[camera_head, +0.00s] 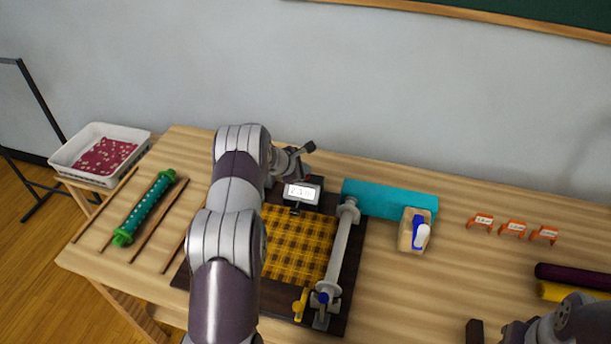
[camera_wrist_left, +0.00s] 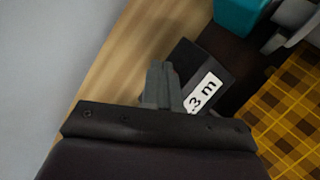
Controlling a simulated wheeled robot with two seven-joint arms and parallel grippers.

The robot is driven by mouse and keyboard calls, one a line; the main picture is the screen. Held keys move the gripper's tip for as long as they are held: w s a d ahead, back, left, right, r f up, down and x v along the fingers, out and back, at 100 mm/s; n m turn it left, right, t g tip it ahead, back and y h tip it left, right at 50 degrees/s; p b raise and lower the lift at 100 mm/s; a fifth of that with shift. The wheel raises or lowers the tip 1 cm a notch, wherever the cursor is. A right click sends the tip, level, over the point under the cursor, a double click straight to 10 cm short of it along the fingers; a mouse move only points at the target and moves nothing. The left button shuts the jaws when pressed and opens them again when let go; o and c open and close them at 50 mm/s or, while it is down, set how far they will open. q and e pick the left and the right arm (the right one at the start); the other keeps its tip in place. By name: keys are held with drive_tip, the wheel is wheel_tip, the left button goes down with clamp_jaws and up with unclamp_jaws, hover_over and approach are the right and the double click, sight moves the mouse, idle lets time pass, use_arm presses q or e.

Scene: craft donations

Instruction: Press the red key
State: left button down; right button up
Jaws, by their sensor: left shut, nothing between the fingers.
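A small dark device with a white display (camera_head: 303,193) stands at the back edge of a dark board. In the left wrist view its display (camera_wrist_left: 203,92) shows ".3 m", partly cut off by my fingers. No red key shows in either view; the part of the device under my fingers is hidden. My left gripper (camera_head: 299,172) is shut and empty at the back of the device. In the left wrist view its fingertips (camera_wrist_left: 160,72) overlap the device's near side; I cannot tell whether they touch. My right gripper (camera_head: 476,330) is only partly in view at the bottom right.
Yellow checked cloth (camera_head: 297,240) lies on the dark board beside a grey rail (camera_head: 343,245).

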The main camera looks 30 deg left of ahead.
use_arm(q)
drive_tip(key=shift+f+b, duration=0.3)
drive_tip(key=shift+b, duration=0.05)
idle(0.3)
drive_tip(key=shift+r, duration=0.15)
drive_tip(key=shift+r+p, duration=0.45)
drive_tip(key=shift+r, duration=0.3)
drive_tip(key=shift+r, duration=0.1)
drive_tip(key=shift+r+p, duration=1.65)
drive_tip(key=shift+r, duration=0.8)
